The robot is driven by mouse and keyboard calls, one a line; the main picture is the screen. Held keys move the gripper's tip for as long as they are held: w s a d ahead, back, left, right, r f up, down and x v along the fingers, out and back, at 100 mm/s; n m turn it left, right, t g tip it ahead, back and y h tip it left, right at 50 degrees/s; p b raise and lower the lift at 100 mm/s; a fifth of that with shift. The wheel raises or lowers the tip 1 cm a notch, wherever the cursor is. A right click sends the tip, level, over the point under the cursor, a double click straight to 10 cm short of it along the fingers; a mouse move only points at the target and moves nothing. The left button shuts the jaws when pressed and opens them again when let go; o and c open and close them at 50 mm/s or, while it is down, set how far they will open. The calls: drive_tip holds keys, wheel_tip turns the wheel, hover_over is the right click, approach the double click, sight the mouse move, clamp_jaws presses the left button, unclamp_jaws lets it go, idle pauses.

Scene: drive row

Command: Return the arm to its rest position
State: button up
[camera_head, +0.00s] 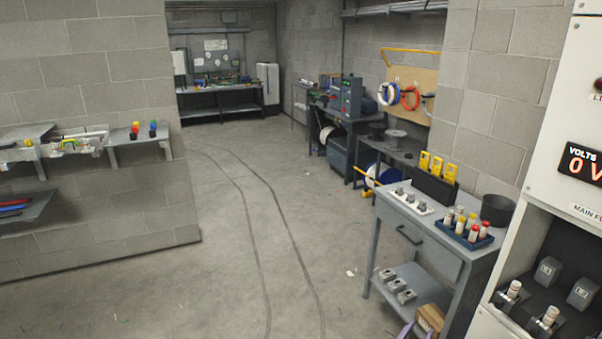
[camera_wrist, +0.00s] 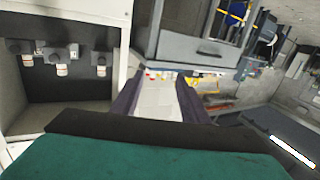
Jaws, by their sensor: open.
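My gripper (camera_wrist: 160,84) shows in the wrist view as two dark purple fingers, set apart. A pale surface shows between them, and I see nothing clearly held. Small red and yellow pieces show just beyond the fingertips. The gripper is to the right of an open cabinet bay and in front of a grey bench. In the head view the arm is not clearly seen; only a small purple piece shows at the bottom edge, and I cannot tell whether it is mine.
The cabinet (camera_head: 561,208) stands close on the right, its meter (camera_head: 583,164) reading 0 V; its bay with fuses also shows in the wrist view (camera_wrist: 82,85). A grey workbench (camera_head: 420,245) carries a blue tray (camera_head: 467,233) of fuses and a black pot (camera_head: 497,209). Open floor lies left of it.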

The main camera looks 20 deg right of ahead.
drive_tip(key=w+a+f+n+t+y+b, duration=0.15)
drive_tip(key=w+a+f+n+y, duration=0.45)
drive_tip(key=a, duration=0.7)
drive_tip(key=w+a+f+n+t+y+b, duration=0.15)
drive_tip(key=w+a+f+y, duration=0.5)
drive_tip(key=a, duration=0.65)
drive_tip(key=s+a+f+n+g+y, duration=0.1)
drive_tip(key=a+f+n+g+y, duration=0.15)
drive_tip(key=a+f, duration=0.6)
drive_tip(key=s+a+f+n+g+y+b, duration=0.25)
drive_tip(key=s+a+f+g, duration=0.25)
drive_tip(key=s+a+f, duration=0.45)
drive_tip(key=s+d+r+g+h, duration=0.1)
drive_tip(key=s+g, duration=0.8)
drive_tip(key=s, duration=1.1)
wheel_tip(320, 180, up, 2)
drive_tip(key=shift+s+d+r+h+p, duration=0.1)
drive_tip(key=shift+s+d+h+p, duration=0.05)
drive_tip(key=shift+s+h+p, duration=0.25)
